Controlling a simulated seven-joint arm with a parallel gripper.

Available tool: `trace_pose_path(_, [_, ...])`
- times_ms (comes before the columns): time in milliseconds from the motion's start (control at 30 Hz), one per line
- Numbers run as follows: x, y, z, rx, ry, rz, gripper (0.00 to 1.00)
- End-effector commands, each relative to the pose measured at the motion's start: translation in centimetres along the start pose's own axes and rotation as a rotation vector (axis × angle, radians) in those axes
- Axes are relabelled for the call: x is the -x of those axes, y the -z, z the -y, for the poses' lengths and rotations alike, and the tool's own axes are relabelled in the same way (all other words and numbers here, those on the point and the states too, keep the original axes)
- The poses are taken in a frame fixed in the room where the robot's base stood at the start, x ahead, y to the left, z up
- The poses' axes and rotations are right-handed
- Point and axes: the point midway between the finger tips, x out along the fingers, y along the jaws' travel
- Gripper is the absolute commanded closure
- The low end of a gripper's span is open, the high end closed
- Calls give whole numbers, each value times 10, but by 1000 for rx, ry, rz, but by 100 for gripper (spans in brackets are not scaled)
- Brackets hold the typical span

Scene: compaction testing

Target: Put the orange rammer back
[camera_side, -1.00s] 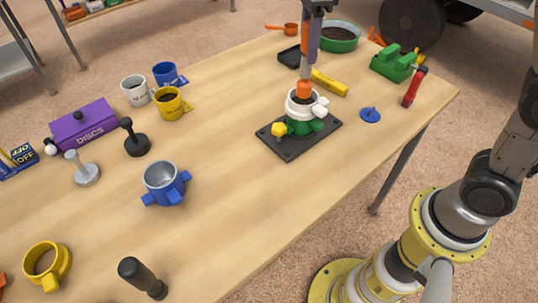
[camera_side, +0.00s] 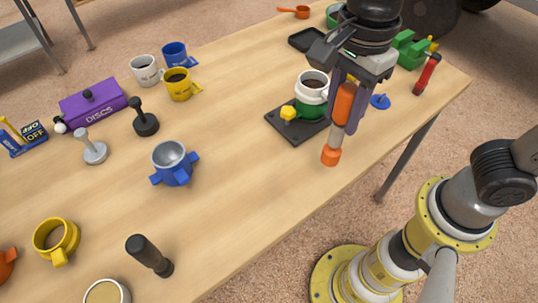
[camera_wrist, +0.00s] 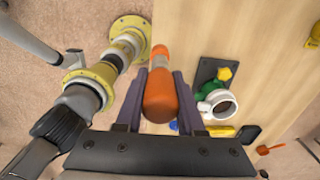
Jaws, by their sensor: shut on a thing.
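The orange rammer (camera_side: 331,156) has an orange handle, a grey shaft and an orange foot. My gripper (camera_side: 344,122) is shut on its handle and holds it roughly upright, foot down. In the side view the foot shows against the wood near the table's front edge; I cannot tell its exact height. In the wrist view the handle (camera_wrist: 160,98) lies between the fingers. The green mould with a white collar (camera_side: 313,86) stands on a black plate (camera_side: 284,124), behind and left of the rammer, with dark soil inside.
A red-handled tool (camera_side: 427,75) and a blue disc (camera_side: 381,101) are at the right. A blue mould (camera_side: 173,165), a black rammer (camera_side: 149,255), mugs (camera_side: 179,86) and a purple disc box (camera_side: 93,104) are leftward. Bare wood lies between the blue mould and the rammer.

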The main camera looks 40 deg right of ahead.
Motion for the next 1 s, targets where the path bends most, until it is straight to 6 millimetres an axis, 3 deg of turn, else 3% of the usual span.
trace_pose_path(300, [-29,-42,52,-1,1,1,100])
trace_pose_path(500, [-60,-58,72,-1,2,2,100])
trace_pose_path(833, [-81,-69,86,-2,3,3,100])
trace_pose_path(1000, [-103,-72,89,-2,2,2,100])
